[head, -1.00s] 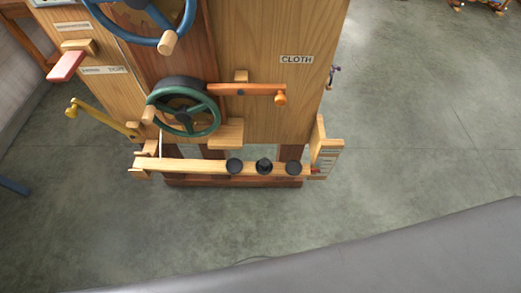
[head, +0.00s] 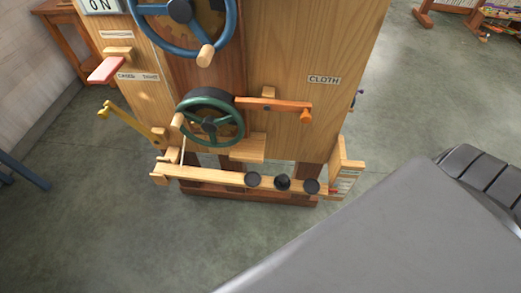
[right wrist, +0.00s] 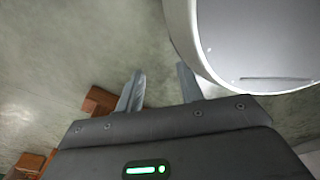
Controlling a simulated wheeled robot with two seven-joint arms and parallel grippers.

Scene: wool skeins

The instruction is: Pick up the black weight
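No weight can be made out in that view. My right gripper's fingers do not show in the head view. My left gripper is in neither view.
The wooden machine (head: 290,115) carries a blue wheel (head: 146,32), a green wheel (head: 180,115), an orange-ended lever (head: 275,104) and a yellow lever (head: 128,119). A wooden rack (head: 450,22) stands far right. The floor (head: 130,235) before the beam is clear.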

